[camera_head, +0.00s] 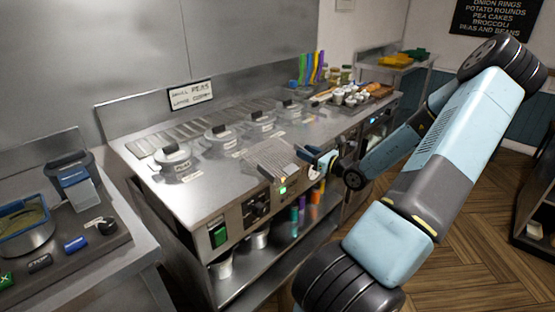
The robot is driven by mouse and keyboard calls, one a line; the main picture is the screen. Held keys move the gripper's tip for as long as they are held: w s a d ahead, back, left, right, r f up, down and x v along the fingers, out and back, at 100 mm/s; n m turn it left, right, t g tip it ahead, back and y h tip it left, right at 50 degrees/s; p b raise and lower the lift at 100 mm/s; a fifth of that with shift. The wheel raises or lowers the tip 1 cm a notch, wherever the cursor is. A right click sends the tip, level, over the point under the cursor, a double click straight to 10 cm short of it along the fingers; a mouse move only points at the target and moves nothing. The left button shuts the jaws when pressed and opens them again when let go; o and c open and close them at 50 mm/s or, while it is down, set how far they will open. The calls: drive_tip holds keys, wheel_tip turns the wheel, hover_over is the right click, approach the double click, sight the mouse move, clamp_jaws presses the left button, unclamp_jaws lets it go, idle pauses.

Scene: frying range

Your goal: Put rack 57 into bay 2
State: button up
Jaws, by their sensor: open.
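A steel range (205,192) runs across the middle, with several round lidded wells (172,155) and small labels along its top. A flat grey grid-like piece (268,160) lies at the range's front edge, above a green light; it may be a rack, but I read no number 57 on it. My gripper (310,156) is at the front edge of the range, just right of that piece, and is open. Its fingers are small here, and I cannot tell whether they touch anything. No bay number is readable.
A dark-trimmed fryer unit (72,172) and a pan (25,225) stand on the left counter. Cups and trays (355,95) crowd the range's far end. Pots and coloured bottles sit on the shelf below. The wooden floor (470,235) at right is clear.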

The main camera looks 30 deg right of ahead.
drive_tip(key=shift+c, duration=0.2)
clamp_jaws()
drive_tip(key=shift+r, duration=0.1)
idle(0.4)
